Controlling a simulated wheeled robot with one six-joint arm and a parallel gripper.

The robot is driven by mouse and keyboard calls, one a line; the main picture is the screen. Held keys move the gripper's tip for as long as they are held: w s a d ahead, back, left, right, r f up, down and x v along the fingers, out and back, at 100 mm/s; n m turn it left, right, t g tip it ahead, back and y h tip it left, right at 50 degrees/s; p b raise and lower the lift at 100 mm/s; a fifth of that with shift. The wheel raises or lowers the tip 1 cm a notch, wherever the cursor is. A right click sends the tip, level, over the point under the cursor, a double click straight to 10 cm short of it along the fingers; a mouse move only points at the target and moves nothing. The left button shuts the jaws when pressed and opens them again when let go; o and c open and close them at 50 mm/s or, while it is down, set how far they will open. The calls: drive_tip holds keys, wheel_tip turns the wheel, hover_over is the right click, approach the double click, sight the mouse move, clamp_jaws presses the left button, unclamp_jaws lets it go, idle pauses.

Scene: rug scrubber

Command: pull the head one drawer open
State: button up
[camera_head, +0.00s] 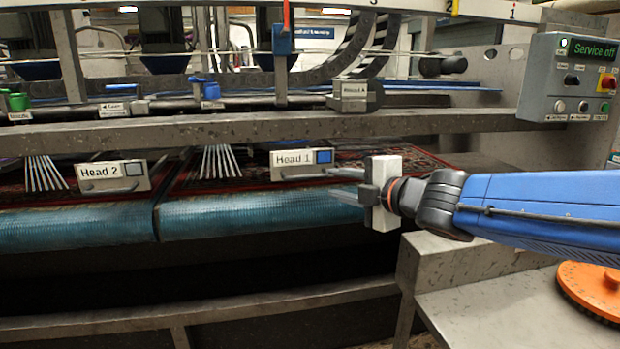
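The head one drawer (302,163) is a small pale front marked "Head 1" with a blue square and a handle along its lower edge. It sits above the blue roller, in front of the patterned rug. My gripper (345,183) comes in from the right, its fingers pointing left at the drawer's right end. The two fingers are spread apart, one above the other, with nothing visible between them. The upper fingertip is close to the right end of the handle; I cannot tell whether it touches.
A similar "Head 2" drawer (113,177) is to the left. A grey beam (230,129) runs above both drawers, and blue rollers (255,215) lie below. A control box (570,80) reading "Service off" is at upper right. An orange disc (595,287) lies on the lower right ledge.

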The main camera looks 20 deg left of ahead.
sight(309, 177)
drive_tip(key=x, duration=1.2)
drive_tip(key=shift+w+a, duration=0.15)
clamp_jaws()
